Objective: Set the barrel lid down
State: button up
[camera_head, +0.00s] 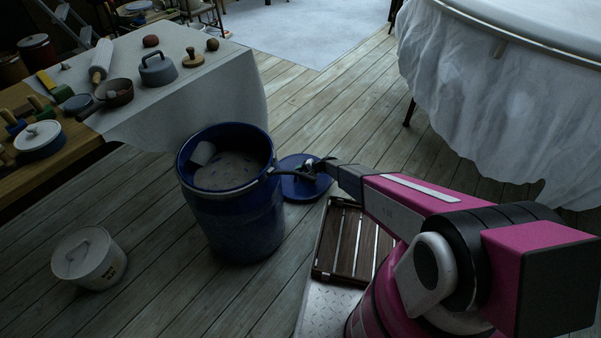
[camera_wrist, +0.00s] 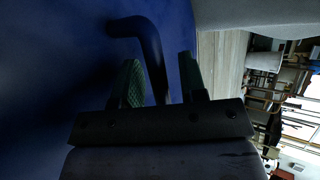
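The blue barrel lid (camera_head: 303,190) lies flat, apparently on the floor, just right of the blue barrel (camera_head: 240,222). My gripper (camera_head: 314,170) is at the lid's handle in the head view. In the wrist view the lid's blue surface (camera_wrist: 60,70) fills the left side, and its curved handle (camera_wrist: 150,45) passes between the two fingers of my gripper (camera_wrist: 162,75). The fingers are apart, with a gap showing between the handle and the right finger. The barrel stands upright and uncovered, with pale contents and a small light block inside.
A white lidded bucket (camera_head: 88,260) stands at left. A cloth-covered table (camera_head: 190,105) with pots is behind left; a large cloth-draped table (camera_head: 500,95) is at right. Floor between them is clear.

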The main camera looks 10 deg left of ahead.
jog(key=s+v, duration=0.1)
jog(key=v, duration=1.1)
jog(key=s+d+r+h, duration=0.4)
jog(key=s+d+r, duration=0.3)
jog(key=d+r, duration=0.4)
jog(key=s+d+r+n+h, duration=0.1)
jog(key=s+d+r+h, duration=0.3)
jog(key=s+d+r, duration=0.4)
jog(key=s+d+r+n+h, duration=0.1)
jog(key=s+d+r+h, duration=0.2)
jog(key=s+d+r, duration=0.5)
jog(key=d+r, duration=0.4)
jog(key=r, duration=0.4)
jog(key=d+r, duration=0.3)
jog(key=r, duration=0.5)
jog(key=shift+s+d+t+h, duration=0.25)
jog(key=shift+d+t+h, duration=0.05)
jog(key=shift+d+h, duration=0.1)
